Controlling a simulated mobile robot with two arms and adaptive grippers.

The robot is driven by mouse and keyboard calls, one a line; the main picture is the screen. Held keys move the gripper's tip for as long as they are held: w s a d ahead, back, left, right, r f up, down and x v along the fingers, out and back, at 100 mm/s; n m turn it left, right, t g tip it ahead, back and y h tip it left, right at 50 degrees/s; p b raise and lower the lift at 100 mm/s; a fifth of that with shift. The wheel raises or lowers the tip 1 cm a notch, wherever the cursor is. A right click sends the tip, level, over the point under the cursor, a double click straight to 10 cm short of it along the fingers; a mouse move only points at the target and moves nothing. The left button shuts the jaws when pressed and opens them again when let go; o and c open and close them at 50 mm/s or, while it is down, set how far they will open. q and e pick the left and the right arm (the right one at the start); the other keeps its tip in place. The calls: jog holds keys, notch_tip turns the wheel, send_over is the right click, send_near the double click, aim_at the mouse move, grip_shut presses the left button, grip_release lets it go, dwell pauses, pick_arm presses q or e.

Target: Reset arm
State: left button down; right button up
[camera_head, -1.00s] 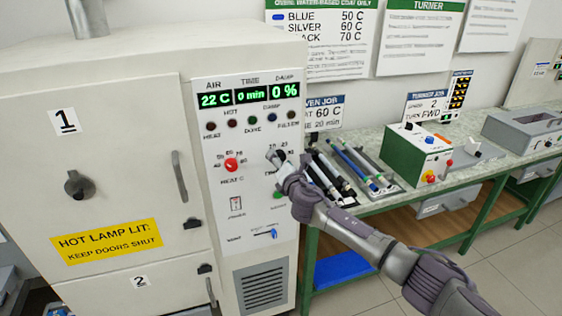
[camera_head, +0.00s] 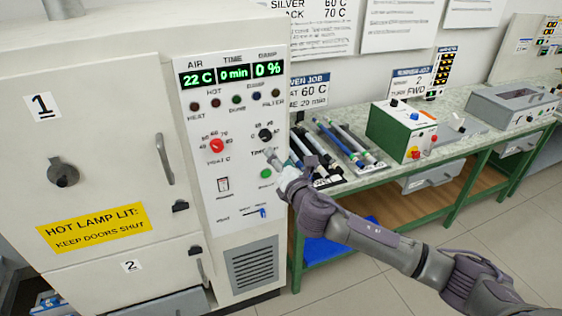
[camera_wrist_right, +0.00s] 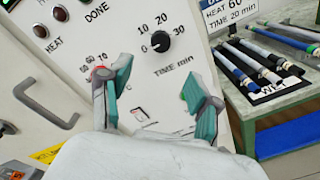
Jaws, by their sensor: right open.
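My right gripper (camera_head: 274,158) is in front of the oven's control panel (camera_head: 230,105), just below the black time knob (camera_head: 265,135). In the right wrist view its two green-padded fingers (camera_wrist_right: 158,100) are apart, with nothing between them. The black time knob (camera_wrist_right: 160,41) stands beyond the fingertips, and its pointer seems to be near 0. The red heat knob (camera_head: 216,146) is left of the gripper. The green button (camera_head: 265,173) is just left of the fingers. The panel display (camera_head: 232,73) reads 22 C, 0 min, 0 %. My left gripper does not show.
The oven doors (camera_head: 100,130) look shut, with a yellow hot-lamp label (camera_head: 93,228). A green-legged bench (camera_head: 455,165) to the right bears several rods (camera_head: 340,142), a green-and-white box (camera_head: 402,130) and a grey tray (camera_head: 512,105). Floor at the lower right is clear.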

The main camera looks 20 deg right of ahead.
jog(key=shift+s, duration=0.15)
dwell(0.3)
